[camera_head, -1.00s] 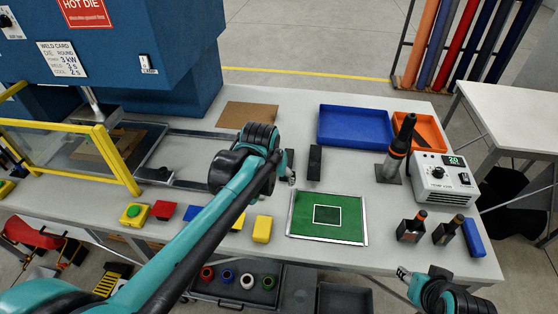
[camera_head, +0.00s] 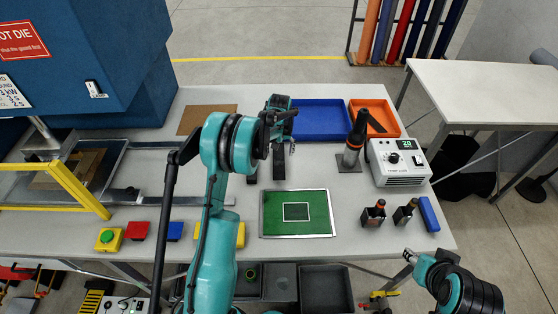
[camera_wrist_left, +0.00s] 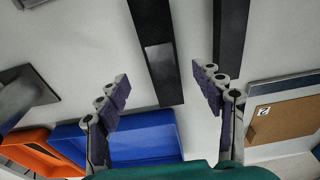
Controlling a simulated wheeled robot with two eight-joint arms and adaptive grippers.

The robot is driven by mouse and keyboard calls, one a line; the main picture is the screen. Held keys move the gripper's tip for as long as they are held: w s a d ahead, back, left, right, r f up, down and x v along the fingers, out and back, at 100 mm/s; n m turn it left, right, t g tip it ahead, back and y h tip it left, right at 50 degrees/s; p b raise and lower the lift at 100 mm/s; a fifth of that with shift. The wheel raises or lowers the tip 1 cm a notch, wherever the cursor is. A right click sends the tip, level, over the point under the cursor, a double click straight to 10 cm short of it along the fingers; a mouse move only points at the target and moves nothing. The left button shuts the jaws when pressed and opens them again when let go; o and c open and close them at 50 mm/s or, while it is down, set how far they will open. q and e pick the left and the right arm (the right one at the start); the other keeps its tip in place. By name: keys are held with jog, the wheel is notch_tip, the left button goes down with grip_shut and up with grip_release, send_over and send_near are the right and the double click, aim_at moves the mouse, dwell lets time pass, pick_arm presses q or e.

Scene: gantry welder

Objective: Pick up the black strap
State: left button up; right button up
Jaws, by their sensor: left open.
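Two flat black straps lie side by side on the grey table behind the green mat. The right one (camera_head: 279,167) shows in the left wrist view as a black strip (camera_wrist_left: 150,25) with a paler patch, lying between my finger lines. The left one (camera_head: 251,178) shows there as a narrower strip (camera_wrist_left: 233,25), partly behind a finger. My left gripper (camera_head: 280,138) is over the far end of the straps; in its wrist view the jaws (camera_wrist_left: 163,88) are open and empty. My right gripper (camera_head: 408,256) is off the table's front edge, its jaws too small to read.
A blue tray (camera_head: 325,136) and an orange tray (camera_head: 385,108) stand behind the straps. A black upright tool (camera_head: 354,142) and a white control box (camera_head: 402,178) stand to the right. The green mat (camera_head: 297,226) lies in front.

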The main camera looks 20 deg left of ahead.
aim_at(279, 160)
pick_arm(q)
jog(key=f, duration=0.3)
jog(key=w+f, duration=0.1)
jog(key=f, duration=0.1)
jog(key=shift+a, duration=0.35)
jog(key=shift+r, duration=0.1)
jog(key=c, duration=1)
jog(key=shift+r, duration=0.1)
jog(key=shift+c, duration=0.2)
